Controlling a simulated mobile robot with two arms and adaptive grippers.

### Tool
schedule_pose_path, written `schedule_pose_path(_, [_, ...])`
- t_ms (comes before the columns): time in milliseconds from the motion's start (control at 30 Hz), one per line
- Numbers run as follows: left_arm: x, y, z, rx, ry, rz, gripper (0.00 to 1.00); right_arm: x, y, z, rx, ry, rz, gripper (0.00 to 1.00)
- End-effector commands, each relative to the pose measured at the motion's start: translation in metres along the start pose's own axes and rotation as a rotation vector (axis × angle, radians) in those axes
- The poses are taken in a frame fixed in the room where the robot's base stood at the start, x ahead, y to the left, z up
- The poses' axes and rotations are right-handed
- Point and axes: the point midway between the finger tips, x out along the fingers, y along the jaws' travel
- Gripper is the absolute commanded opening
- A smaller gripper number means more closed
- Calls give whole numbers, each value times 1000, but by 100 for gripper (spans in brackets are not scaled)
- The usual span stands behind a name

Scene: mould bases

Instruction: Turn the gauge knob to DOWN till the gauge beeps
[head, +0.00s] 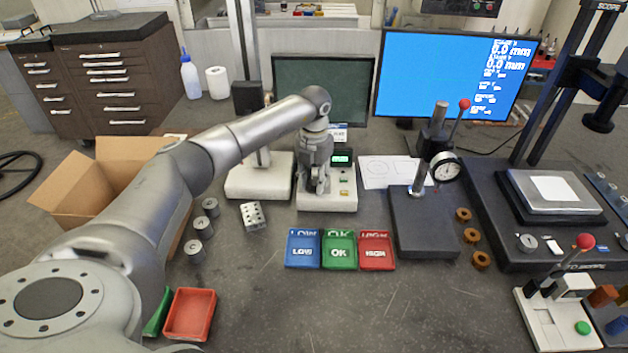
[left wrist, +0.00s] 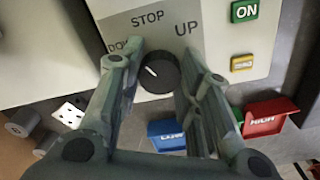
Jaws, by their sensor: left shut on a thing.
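The gauge is a white base (head: 328,202) with a small green-lit display (head: 342,158), at the middle back of the bench in the head view. Its black round knob (left wrist: 157,73) shows in the left wrist view below the printed words STOP, UP and a partly hidden DOWN. The white mark on the knob points up-left, towards DOWN. My left gripper (head: 318,188) is shut on the knob, one finger on each side, as the left wrist view (left wrist: 160,68) shows. In the head view the gripper hides the knob. My right gripper is not in view.
A green ON button (left wrist: 244,10) and a yellow button (left wrist: 242,62) sit right of the knob. Blue LOW (head: 303,250), green OK (head: 339,250) and red HIGH (head: 376,250) trays stand in front. A dial gauge stand (head: 425,225) is to the right.

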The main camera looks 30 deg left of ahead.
Motion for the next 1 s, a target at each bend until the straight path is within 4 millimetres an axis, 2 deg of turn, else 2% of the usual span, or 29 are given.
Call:
schedule_pose_path(400, [-4,1,2,-159,-10,-1,8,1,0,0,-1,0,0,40])
schedule_pose_path(900, [-4,1,3,-173,-12,-1,8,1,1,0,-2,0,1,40])
schedule_pose_path(933, [-4,1,3,-173,-12,-1,36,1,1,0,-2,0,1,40])
schedule_pose_path(1000, [-4,1,3,-173,-11,-1,45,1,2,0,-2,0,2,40])
